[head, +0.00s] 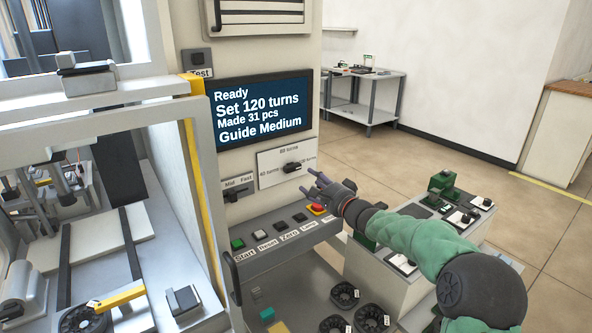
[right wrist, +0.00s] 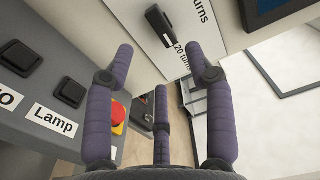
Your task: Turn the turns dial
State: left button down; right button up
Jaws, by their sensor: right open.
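The turns dial (head: 292,167) is a black knob on a white plate (head: 270,177) marked 40, 80 and 120 turns, under the screen. Its handle lies nearly level in the head view, its right end towards the 120 turns mark. In the right wrist view the dial (right wrist: 160,25) is ahead of the fingers, near the top. My right gripper (head: 318,186) is open and empty, a little below and to the right of the dial, apart from it. In the right wrist view its fingers (right wrist: 162,65) are spread. My left gripper is not in view.
The screen (head: 259,105) reads Ready, Set 120 turns, Made 31 pcs, Guide Medium. A speed knob (head: 236,198) sits left of the dial. Below are a button row (head: 281,226) and a red stop button (head: 317,209). Several black fan-like parts (head: 345,296) lie lower down.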

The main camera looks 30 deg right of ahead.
aim_at(293, 168)
jog(key=w+b, duration=0.2)
jog(key=w, duration=0.7)
jog(key=shift+w+a+b, duration=0.3)
jog(key=shift+a, duration=0.1)
jog(key=shift+f, duration=0.1)
grip_shut()
